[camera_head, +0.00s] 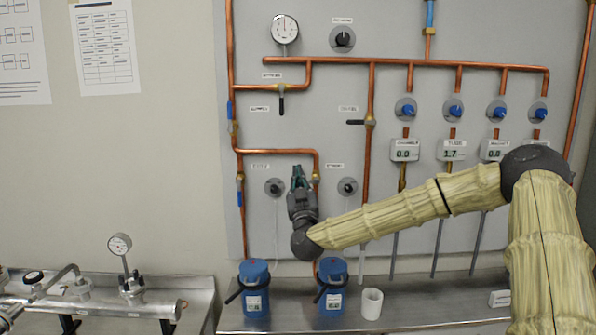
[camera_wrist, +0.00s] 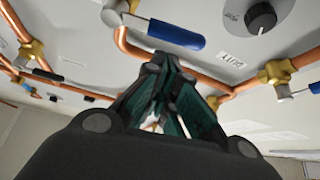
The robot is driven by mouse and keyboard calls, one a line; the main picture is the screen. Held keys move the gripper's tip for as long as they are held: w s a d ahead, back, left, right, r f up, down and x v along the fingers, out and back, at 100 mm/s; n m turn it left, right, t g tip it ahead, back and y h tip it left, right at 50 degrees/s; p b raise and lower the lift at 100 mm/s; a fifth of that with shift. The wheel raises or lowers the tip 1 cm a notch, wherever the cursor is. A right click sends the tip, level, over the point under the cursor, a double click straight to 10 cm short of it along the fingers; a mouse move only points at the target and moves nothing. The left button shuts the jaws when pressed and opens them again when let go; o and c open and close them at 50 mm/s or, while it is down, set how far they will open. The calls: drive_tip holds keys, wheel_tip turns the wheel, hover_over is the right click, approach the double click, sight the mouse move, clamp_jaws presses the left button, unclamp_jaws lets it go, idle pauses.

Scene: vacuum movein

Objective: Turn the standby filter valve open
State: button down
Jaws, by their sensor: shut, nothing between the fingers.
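My gripper (camera_head: 298,172) is in front of the panel, pointing up, between the two round dark knobs. In the wrist view its dark green fingers (camera_wrist: 168,80) are together with nothing between them. Just right of it in the head view is a small brass valve (camera_head: 316,178) on the copper loop, partly hidden and below a label too small to read for certain. In the wrist view a blue valve handle (camera_wrist: 178,36) lies just beyond the fingertips, running sideways from its fitting. I cannot tell for certain which valve is the standby one, or whether the fingers touch the handle.
A blue-handled valve (camera_head: 239,188) is on the left pipe. The knobs (camera_head: 275,187) and (camera_head: 347,187) flank my gripper. Blue canisters (camera_head: 254,288) and (camera_head: 331,287) and a white cup (camera_head: 372,304) stand on the metal bench. My arm crosses before the panel's right side.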

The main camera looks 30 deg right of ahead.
drive_tip(key=shift+f, duration=0.45)
drive_tip(key=shift+w+f, duration=0.15)
drive_tip(key=shift+w, duration=0.05)
drive_tip(key=shift+n+y, duration=0.3)
drive_tip(key=shift+s, duration=0.1)
